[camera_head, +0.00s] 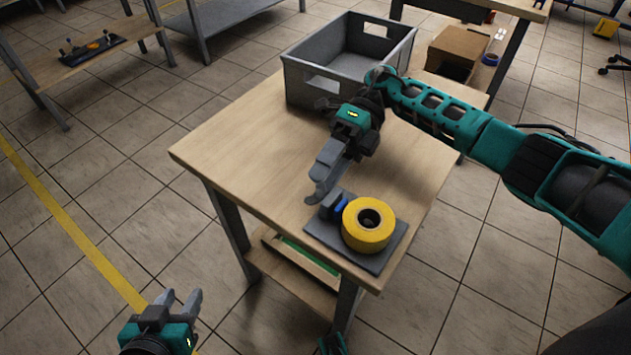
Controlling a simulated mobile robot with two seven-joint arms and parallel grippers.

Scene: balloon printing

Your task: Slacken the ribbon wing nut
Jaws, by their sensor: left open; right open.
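A yellow ribbon roll (379,240) lies on a dark grey base plate (358,259) near the front corner of the wooden table. A blue part (340,209), possibly the wing nut, sits beside the roll on its left, next to a dark block. My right gripper (316,194) is open and empty, pointing down toward the table just to the left of the blue part. I cannot tell whether it touches anything. My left gripper (183,297) is open and empty, low over the floor at the lower left, away from the table.
A grey crate (300,82) stands at the table's back. The table top's left part (235,150) is bare. A cardboard box (457,50) and blue tape (490,59) are on another table behind. A bench at upper left holds a dark tray (92,50).

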